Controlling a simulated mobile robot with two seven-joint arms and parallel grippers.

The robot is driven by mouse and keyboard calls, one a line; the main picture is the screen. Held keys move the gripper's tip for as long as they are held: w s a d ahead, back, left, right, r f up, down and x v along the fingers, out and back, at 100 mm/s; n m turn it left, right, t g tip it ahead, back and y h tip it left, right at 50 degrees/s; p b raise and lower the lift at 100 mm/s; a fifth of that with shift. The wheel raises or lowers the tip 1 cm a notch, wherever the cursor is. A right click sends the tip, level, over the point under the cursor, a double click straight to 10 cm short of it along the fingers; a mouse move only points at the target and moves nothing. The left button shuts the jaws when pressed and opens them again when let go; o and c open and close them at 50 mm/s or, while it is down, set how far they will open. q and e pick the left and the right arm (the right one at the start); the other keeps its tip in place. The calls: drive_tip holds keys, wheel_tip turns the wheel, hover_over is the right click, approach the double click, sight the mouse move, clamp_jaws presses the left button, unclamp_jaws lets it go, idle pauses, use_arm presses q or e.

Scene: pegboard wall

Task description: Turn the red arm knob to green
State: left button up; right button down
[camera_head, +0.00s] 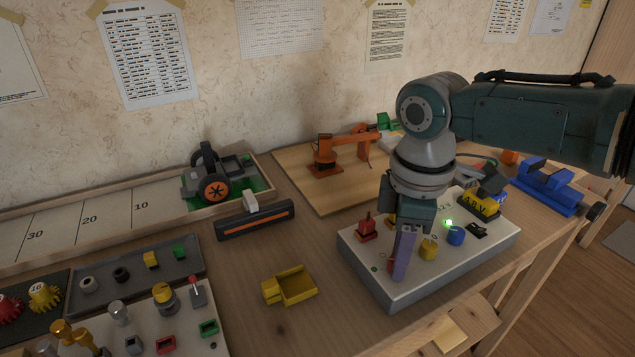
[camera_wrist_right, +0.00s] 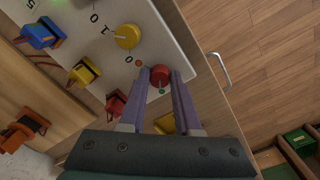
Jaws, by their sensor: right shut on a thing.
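The red arm knob (camera_wrist_right: 159,75) sits on the white control box (camera_head: 409,292), near its front edge. In the right wrist view it lies between the two purple fingertips of my right gripper (camera_wrist_right: 160,78), which is shut on it. A green dot (camera_wrist_right: 161,91) and an orange dot (camera_wrist_right: 138,63) mark the panel beside the knob. I cannot make out where its pointer aims. In the head view, my right gripper (camera_head: 401,266) reaches down onto the box and its fingers hide most of the knob. My left gripper is not in view.
A yellow knob (camera_head: 428,249) and a blue knob (camera_head: 455,236) stand close to the right gripper. A green light (camera_head: 448,223) glows behind them. A red plug (camera_head: 366,228) stands at the box's left.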

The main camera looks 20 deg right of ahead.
idle(0.3)
drive_tip(key=c, duration=0.6)
unclamp_jaws()
wheel_tip(320, 180, up, 10)
drive_tip(key=p, duration=0.3)
drive_tip(key=shift+s+a, duration=0.1)
